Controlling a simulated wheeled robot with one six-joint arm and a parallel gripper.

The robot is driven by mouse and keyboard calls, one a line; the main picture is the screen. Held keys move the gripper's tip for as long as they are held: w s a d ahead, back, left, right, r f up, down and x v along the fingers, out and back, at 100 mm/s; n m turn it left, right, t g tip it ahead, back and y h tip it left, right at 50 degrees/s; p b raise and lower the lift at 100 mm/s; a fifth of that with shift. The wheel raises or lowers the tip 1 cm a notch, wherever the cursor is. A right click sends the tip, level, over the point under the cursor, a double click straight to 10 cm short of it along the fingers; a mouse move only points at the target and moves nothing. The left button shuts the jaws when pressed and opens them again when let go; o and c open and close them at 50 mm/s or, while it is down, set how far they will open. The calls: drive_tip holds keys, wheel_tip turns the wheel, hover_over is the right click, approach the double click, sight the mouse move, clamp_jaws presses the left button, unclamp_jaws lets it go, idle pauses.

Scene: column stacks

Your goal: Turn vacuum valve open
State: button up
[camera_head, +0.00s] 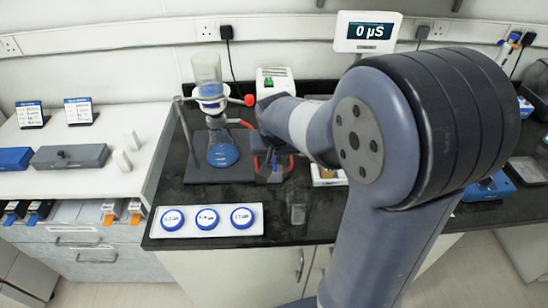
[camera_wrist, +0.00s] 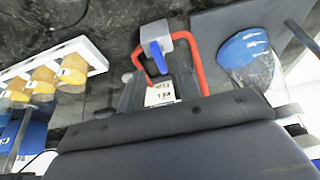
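The vacuum valve is a small grey block (camera_wrist: 155,33) with a blue lever (camera_wrist: 158,57), with red tubing (camera_wrist: 196,62) on both sides. In the wrist view the lever points down toward my gripper. In the head view the valve is small and partly hidden by my arm beside the flask stand. My gripper (camera_wrist: 159,82) is open, its dark fingers spread apart. The lever lies just beyond the fingertips, about midway between them; I cannot tell if they touch it. A flask with blue liquid (camera_head: 222,150) stands left of the valve in the head view.
A white tray with three blue-capped containers (camera_head: 207,231) lies at the bench's front edge. A white rack (camera_wrist: 88,47) of amber jars is at left in the wrist view. A meter reading 0 µS (camera_head: 367,32) is behind. A red clamp knob (camera_head: 249,100) projects above the valve area.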

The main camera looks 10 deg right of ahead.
sight(275, 162)
drive_tip(key=shift+x, duration=1.55)
drive_tip(key=shift+c, duration=0.4)
clamp_jaws()
